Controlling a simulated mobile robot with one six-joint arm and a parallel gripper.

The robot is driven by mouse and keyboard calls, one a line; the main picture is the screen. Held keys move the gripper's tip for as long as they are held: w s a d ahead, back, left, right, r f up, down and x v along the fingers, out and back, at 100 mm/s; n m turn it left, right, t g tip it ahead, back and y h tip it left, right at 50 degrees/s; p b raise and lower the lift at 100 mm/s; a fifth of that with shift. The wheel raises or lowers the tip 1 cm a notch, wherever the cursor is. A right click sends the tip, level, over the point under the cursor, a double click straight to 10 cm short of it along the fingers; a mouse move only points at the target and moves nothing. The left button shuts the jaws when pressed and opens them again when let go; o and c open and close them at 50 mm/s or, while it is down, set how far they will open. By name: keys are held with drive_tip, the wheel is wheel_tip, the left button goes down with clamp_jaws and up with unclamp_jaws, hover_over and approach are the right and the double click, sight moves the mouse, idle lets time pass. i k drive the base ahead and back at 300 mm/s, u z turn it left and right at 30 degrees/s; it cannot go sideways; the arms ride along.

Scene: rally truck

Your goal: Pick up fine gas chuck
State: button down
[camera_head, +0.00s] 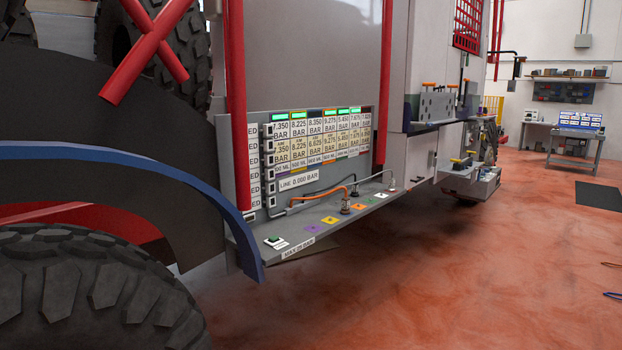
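A grey shelf (300,236) juts from the truck's side under a pressure panel. Small hose-end fittings stand on it. One metal fitting (345,209) stands upright near the shelf's middle, by the end of an orange hose (322,193). Another fitting (391,186) stands farther right on a grey hose. I cannot tell which of these is the fine gas chuck. My gripper is not in view.
The panel (318,140) shows BAR readings and a line label of 0.000 BAR. A green button (275,240) is at the shelf's left end. A blue fender (150,160) and large tyre (90,290) fill the left. The red floor (450,270) is mostly clear at right.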

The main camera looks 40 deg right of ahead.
sight(391, 181)
drive_tip(key=z, duration=0.7)
drive_tip(key=i, duration=0.85)
drive_tip(key=z, duration=0.45)
